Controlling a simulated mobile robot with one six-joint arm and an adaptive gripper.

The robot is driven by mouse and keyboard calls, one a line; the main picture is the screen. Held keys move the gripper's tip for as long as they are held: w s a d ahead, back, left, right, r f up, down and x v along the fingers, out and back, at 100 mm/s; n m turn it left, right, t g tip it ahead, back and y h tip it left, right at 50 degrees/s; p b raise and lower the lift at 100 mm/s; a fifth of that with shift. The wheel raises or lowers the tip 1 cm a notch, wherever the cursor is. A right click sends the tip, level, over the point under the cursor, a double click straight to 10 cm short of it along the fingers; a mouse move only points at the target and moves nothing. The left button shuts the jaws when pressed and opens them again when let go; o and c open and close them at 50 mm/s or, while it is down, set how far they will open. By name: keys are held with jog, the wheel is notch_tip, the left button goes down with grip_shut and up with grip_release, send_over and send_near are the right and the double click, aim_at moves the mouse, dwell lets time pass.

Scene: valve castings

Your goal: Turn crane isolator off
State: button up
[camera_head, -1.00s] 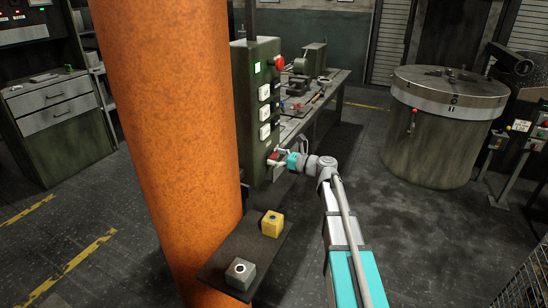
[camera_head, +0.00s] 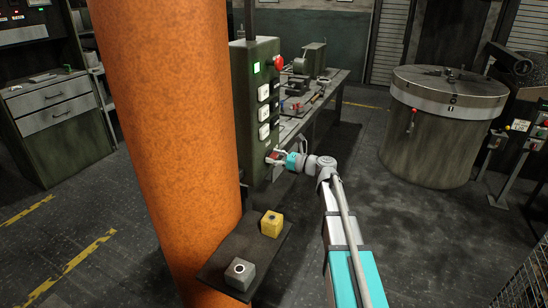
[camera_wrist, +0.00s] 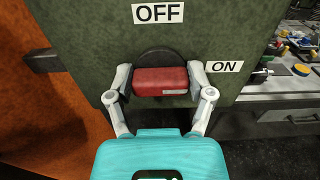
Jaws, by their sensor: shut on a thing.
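The isolator's red handle (camera_wrist: 160,81) sits in front of a dark round disc on the green cabinet face. An OFF label (camera_wrist: 158,13) is above it and an ON label (camera_wrist: 223,66) is at its right. My gripper (camera_wrist: 159,84) has one finger at each end of the red handle and is shut on it. In the head view my gripper (camera_head: 275,158) is at the low front of the green cabinet (camera_head: 249,150), with the red handle (camera_head: 274,155) partly hidden between its fingers. I cannot tell which label the handle points to.
A thick orange column (camera_head: 165,140) stands left of the cabinet. A low shelf (camera_head: 240,255) below holds a yellow box (camera_head: 272,224) and a grey box (camera_head: 240,273). The cabinet carries a lit green lamp (camera_head: 257,67) and several white switches.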

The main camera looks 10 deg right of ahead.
jog(key=shift+n, duration=0.3)
jog(key=n, duration=0.3)
jog(key=shift+n, duration=0.3)
jog(key=n, duration=0.4)
jog(key=shift+s+a, duration=0.1)
jog(key=n, duration=0.5)
jog(key=shift+f, duration=0.15)
jog(key=n, duration=0.4)
jog(key=shift+n, duration=0.3)
jog(key=o, duration=1.1)
jog(key=shift+a+f, duration=0.1)
jog(key=shift+s, duration=0.15)
